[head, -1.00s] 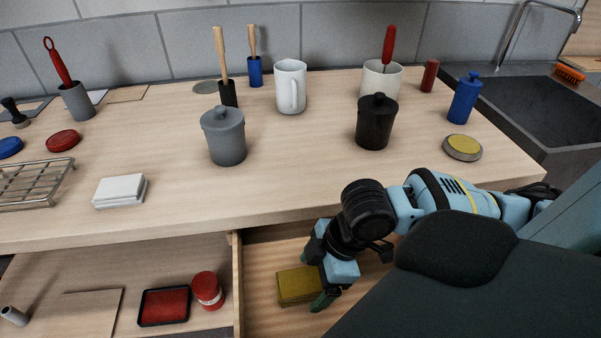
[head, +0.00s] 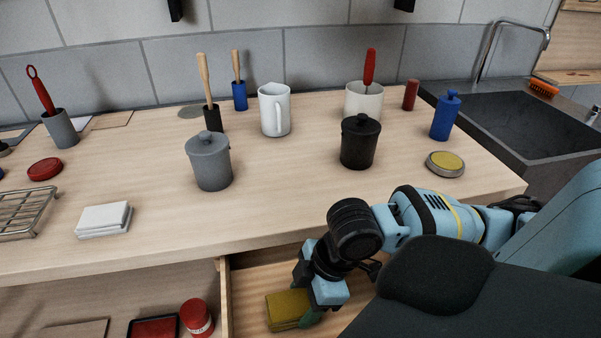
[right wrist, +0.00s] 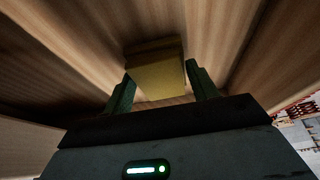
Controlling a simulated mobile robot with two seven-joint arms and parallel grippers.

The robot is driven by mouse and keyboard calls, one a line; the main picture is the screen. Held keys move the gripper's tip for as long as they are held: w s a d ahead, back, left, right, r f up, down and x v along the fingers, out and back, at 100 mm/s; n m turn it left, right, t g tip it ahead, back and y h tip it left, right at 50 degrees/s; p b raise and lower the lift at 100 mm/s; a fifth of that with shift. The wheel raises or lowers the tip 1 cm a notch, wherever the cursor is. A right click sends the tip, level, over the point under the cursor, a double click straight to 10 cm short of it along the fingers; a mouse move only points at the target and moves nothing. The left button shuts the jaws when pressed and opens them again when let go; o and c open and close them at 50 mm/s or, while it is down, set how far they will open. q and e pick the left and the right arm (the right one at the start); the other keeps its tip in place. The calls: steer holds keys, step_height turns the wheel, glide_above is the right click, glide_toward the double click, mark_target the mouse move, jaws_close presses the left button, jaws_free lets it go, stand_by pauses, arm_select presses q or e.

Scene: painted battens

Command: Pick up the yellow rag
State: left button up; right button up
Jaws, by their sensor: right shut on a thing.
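The yellow rag (head: 288,310) is a folded, olive-yellow block in the open drawer (head: 252,293) below the worktop. My right gripper (head: 308,306) reaches down into the drawer and is shut on the rag. In the right wrist view the rag (right wrist: 156,72) sits between the two dark green fingers (right wrist: 160,92), with wood-grained surfaces around it. I cannot tell whether the rag is clear of the drawer floor. The gripper hides part of its right side. My left gripper is not in view.
The worktop's front edge (head: 140,257) runs above the drawer. On it stand a grey lidded pot (head: 210,162), a black lidded pot (head: 360,142) and a white jug (head: 274,110).

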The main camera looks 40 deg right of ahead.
step_height(320, 180, up, 9)
steer(key=shift+w+f+p, duration=0.1)
steer(key=shift+f+p, duration=0.1)
steer(key=shift+p, duration=0.75)
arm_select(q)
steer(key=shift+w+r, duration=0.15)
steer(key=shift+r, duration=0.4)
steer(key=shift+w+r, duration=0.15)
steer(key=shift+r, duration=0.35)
arm_select(e)
steer(key=shift+r, duration=0.3)
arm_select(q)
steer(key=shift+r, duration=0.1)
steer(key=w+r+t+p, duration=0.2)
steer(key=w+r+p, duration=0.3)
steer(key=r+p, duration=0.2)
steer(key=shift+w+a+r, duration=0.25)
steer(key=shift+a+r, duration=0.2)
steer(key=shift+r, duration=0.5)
arm_select(e)
step_height(320, 180, up, 8)
steer(key=m+t+h, duration=0.2)
steer(key=m+h, duration=0.2)
steer(key=m, duration=0.8)
glide_above(303, 301)
steer(key=w+a, duration=0.2)
steer(key=a, duration=0.1)
steer(key=shift+w+d+f, duration=0.1)
steer(key=shift+w, duration=0.05)
